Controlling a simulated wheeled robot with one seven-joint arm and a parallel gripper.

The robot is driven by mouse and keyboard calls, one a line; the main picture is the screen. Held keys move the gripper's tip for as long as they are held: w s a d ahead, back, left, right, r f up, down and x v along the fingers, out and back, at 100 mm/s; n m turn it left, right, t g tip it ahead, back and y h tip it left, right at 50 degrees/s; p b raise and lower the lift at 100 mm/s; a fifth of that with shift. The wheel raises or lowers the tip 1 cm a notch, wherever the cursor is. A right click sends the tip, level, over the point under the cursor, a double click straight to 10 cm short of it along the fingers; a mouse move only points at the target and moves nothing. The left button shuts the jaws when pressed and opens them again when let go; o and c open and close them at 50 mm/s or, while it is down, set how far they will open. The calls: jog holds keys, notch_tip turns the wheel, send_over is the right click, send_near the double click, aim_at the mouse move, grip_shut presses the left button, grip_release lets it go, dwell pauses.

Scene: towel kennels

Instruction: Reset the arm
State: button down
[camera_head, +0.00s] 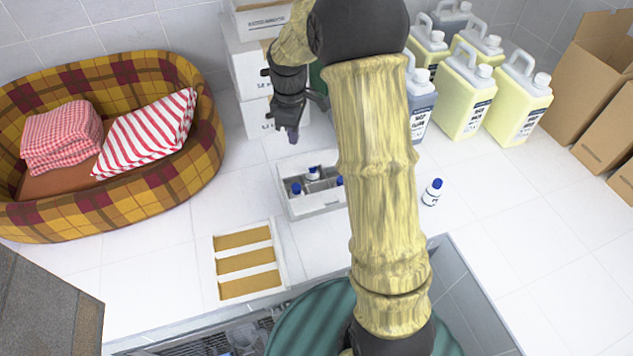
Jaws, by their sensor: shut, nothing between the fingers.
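My gripper (292,134) hangs at the end of my raised arm, in the upper middle of the head view. Its fingers point down and are shut, with nothing held. It is above and a little behind a white divided box (312,209) on the white tiled surface, apart from it. My arm, in a yellowish fuzzy sleeve with black joints, rises across the middle of the view. It hides part of the box's right side and what lies behind the sleeve.
Blue-capped bottles stand in the box; another small bottle (432,192) stands right. A tray with tan strips (216,268) lies front left. A plaid pet bed (190,160) is left. White cartons (247,75), several jugs (465,95) and cardboard boxes (580,90) line the back and right.

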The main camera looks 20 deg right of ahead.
jog(key=shift+w+a, duration=0.1)
dwell(0.3)
jog(key=s+f+m+t+b, duration=0.1)
jog(key=s+f+m+b, duration=0.1)
jog(key=s+m, duration=0.4)
jog(key=s+f+m+t+b, duration=0.1)
jog(key=s+m, duration=0.5)
jog(key=s, duration=0.8)
jog(key=shift+s+f+t+b, duration=0.15)
jog(key=shift+f+t+b, duration=0.25)
jog(key=shift+b, duration=0.55)
